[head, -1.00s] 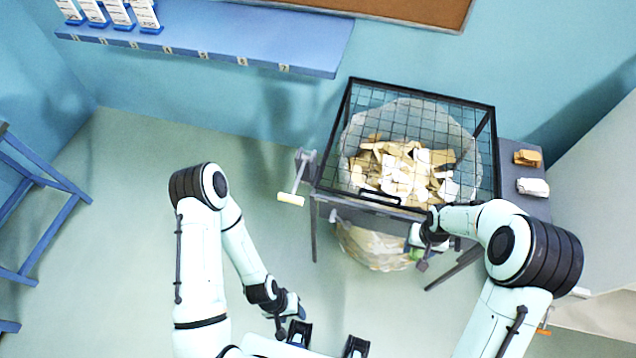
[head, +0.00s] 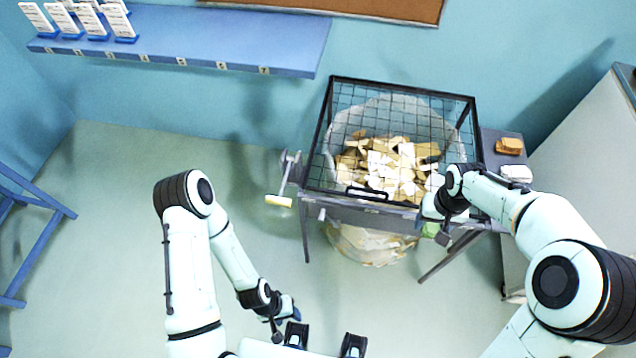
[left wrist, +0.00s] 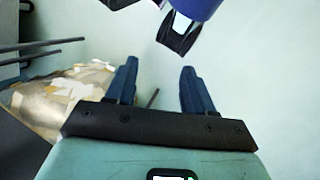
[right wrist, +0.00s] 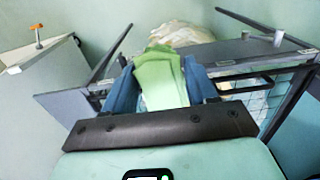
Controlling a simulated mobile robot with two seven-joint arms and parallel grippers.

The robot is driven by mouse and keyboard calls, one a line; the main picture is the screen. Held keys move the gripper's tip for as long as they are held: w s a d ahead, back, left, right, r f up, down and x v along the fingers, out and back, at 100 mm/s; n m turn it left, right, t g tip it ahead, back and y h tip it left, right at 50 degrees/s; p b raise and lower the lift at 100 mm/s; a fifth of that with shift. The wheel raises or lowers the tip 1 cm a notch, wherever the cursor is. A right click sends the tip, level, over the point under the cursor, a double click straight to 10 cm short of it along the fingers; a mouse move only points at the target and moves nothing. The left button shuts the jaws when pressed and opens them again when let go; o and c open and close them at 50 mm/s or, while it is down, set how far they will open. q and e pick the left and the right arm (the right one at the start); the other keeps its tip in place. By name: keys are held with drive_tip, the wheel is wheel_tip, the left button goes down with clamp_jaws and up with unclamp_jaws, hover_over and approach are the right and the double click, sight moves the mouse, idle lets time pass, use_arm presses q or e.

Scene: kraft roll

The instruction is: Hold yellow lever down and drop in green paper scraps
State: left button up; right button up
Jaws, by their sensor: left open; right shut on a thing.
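A crank-like lever with a pale yellow handle (head: 279,201) sticks out at the left side of the mesh-topped bin table (head: 318,203). My left gripper (left wrist: 157,68) is open and empty. It is low in the head view, well apart from the lever. My right gripper (head: 436,232) is shut on green paper scraps (right wrist: 160,75), which also show in the head view (head: 430,229). It holds them at the table's front right edge, outside the black mesh cage (head: 400,92). The green pieces overlap, so I cannot tell how many there are.
Brown and white scraps (head: 385,165) lie under the mesh. A pale bag of scraps (head: 368,245) hangs below. Tan and white blocks (head: 509,145) sit on the table's right end. A grey cabinet stands at the right.

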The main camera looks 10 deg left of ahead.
use_arm(q)
drive_tip(key=m+t+y, duration=0.3)
drive_tip(key=m+y, duration=0.1)
drive_tip(key=m, duration=1.8)
approach(267, 198)
drive_tip(key=f, duration=0.3)
drive_tip(key=w+f, duration=0.1)
drive_tip(key=f, duration=0.4)
drive_tip(key=shift+w+a+f, duration=0.2)
drive_tip(key=shift+w+f, duration=0.05)
drive_tip(key=shift+f, duration=0.05)
